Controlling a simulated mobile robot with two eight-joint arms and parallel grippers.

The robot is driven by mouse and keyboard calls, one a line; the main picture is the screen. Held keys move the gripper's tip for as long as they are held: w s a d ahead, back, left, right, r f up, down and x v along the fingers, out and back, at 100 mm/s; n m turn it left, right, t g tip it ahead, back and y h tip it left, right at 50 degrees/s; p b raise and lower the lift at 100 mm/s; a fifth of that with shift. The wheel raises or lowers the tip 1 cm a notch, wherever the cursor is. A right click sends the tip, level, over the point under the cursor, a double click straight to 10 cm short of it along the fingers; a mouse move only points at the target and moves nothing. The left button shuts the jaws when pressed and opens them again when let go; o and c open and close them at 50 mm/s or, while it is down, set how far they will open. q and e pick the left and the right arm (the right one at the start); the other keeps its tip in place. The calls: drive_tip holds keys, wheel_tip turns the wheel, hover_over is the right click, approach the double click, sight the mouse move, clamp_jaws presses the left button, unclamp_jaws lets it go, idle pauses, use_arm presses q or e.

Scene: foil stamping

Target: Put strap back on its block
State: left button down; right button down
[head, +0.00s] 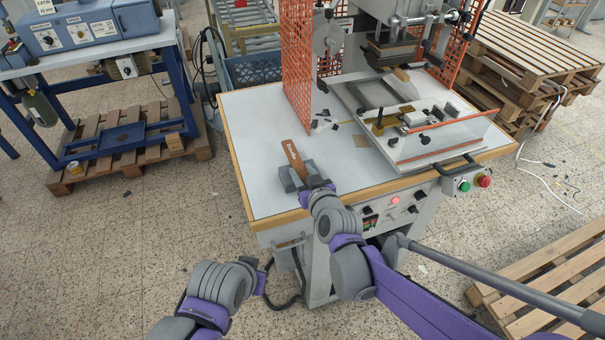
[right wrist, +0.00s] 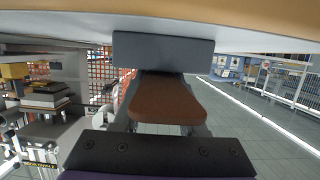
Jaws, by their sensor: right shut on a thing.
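The brown strap (head: 291,155), with pale lettering, is at the front left of the white worktop in the head view. My right gripper (head: 304,176) is shut on its near end. In the right wrist view, the wider brown end of the strap (right wrist: 166,101) shows between the fingers. A dark grey block-like piece (right wrist: 163,52) stands beyond it, across its narrow end. I cannot tell whether this is the strap's block or whether the strap touches it. My left arm is low at the left of the worktop in the head view; its gripper does not show.
The press (head: 393,52) stands at the back right, with its bed and small metal parts. An orange mesh guard (head: 297,80) rises behind the strap. The left worktop (head: 255,150) is mostly clear.

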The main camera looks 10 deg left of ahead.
sight(304, 176)
use_arm(q)
drive_tip(key=shift+f, duration=0.1)
use_arm(e)
drive_tip(key=shift+s+f, duration=0.1)
drive_tip(key=shift+f, duration=0.25)
drive_tip(key=shift+s+d+f, duration=0.1)
drive_tip(key=shift+s+f, duration=0.15)
drive_tip(key=shift+f, duration=0.3)
drive_tip(key=shift+c, duration=2.3)
unclamp_jaws()
drive_tip(key=shift+b, duration=0.3)
drive_tip(key=shift+r, duration=0.3)
drive_tip(key=shift+s+d+r, duration=0.65)
drive_tip(key=shift+s+d, duration=0.25)
drive_tip(key=shift+r+p+v, duration=0.35)
drive_tip(key=shift+p+v, duration=0.4)
drive_tip(key=shift+v, duration=3.75)
use_arm(q)
drive_tip(key=shift+w+r, duration=0.4)
drive_tip(key=shift+r, duration=0.35)
use_arm(e)
drive_tip(key=s+d+f+m+g+h, duration=0.3)
drive_tip(key=s+d, duration=0.4)
drive_tip(key=d, duration=0.5)
drive_tip(key=s+d+f+m+g+h, duration=0.3)
drive_tip(key=s+d+f+h, duration=0.2)
drive_tip(key=d, duration=0.8)
drive_tip(key=s+f, duration=0.1)
drive_tip(key=s, duration=0.2)
drive_tip(key=shift+m, duration=0.4)
